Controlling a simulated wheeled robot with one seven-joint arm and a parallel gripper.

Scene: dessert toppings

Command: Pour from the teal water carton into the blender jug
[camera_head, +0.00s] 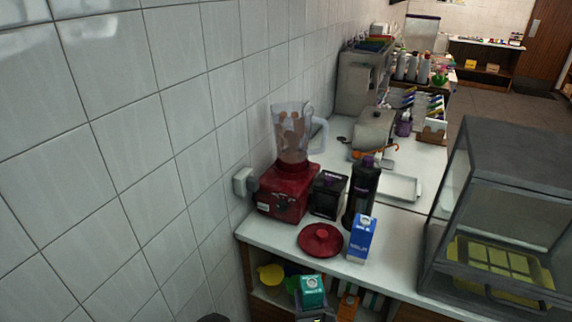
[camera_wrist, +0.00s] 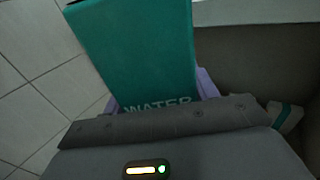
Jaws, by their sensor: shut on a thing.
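The teal water carton (camera_head: 312,291) is low at the bottom of the head view, in front of the counter's shelf. In the wrist view the carton (camera_wrist: 140,50) fills the upper middle, with "WATER" lettering near its lower visible edge. My gripper (camera_wrist: 158,95) is shut on it, with purple finger pads at its sides. The blender jug (camera_head: 292,140) is clear, open at the top and holds brownish pieces. It stands on a red blender base (camera_head: 287,190) against the tiled wall, above and behind the carton.
A red lid (camera_head: 320,241), a blue milk carton (camera_head: 361,238), a dark bottle (camera_head: 363,190) and a black box (camera_head: 328,195) stand near the blender on the counter (camera_head: 400,235). A glass display case (camera_head: 500,210) is at right. Bowls sit on the shelf below.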

